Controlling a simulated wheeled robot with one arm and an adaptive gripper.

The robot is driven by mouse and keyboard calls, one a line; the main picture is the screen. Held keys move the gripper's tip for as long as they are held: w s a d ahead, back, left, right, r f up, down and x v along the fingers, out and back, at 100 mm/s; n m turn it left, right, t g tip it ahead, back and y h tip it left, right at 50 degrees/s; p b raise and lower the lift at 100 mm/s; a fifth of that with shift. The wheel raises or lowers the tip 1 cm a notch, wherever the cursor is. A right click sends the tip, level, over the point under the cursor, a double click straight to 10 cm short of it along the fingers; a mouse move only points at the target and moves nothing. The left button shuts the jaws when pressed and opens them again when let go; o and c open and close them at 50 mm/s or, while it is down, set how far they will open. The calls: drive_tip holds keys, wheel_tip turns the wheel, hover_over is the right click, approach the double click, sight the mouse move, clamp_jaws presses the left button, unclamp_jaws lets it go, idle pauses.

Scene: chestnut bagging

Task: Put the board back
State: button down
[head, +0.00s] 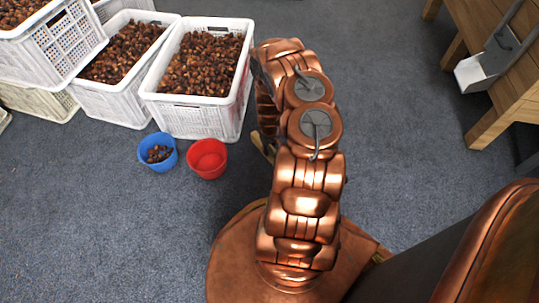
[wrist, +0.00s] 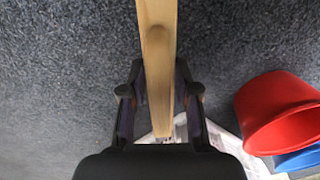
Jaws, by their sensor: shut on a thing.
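The board (wrist: 157,45) is a pale wooden piece seen edge-on in the wrist view, running from the top edge down between my fingers. My gripper (wrist: 158,92) is shut on it, one dark finger on each side. In the head view only a small tan bit, probably the board (head: 261,143), shows at the left of my copper arm; my arm hides the rest and the gripper. I cannot tell whether the board touches the floor.
A red bucket (head: 207,158) and a blue bucket (head: 157,152) with some chestnuts stand before white crates of chestnuts (head: 197,117). The red bucket (wrist: 278,112) is close right of my gripper. A wooden table (head: 500,107) with a metal scoop (head: 473,74) stands right. Carpet between is clear.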

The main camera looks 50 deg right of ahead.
sight(270, 153)
drive_tip(key=shift+s+f+b, duration=0.1)
drive_tip(key=shift+f+b, duration=0.95)
drive_tip(key=shift+f, duration=0.7)
drive_tip(key=shift+f, duration=0.1)
drive_tip(key=c, duration=0.8)
unclamp_jaws()
drive_tip(key=shift+c, duration=0.2)
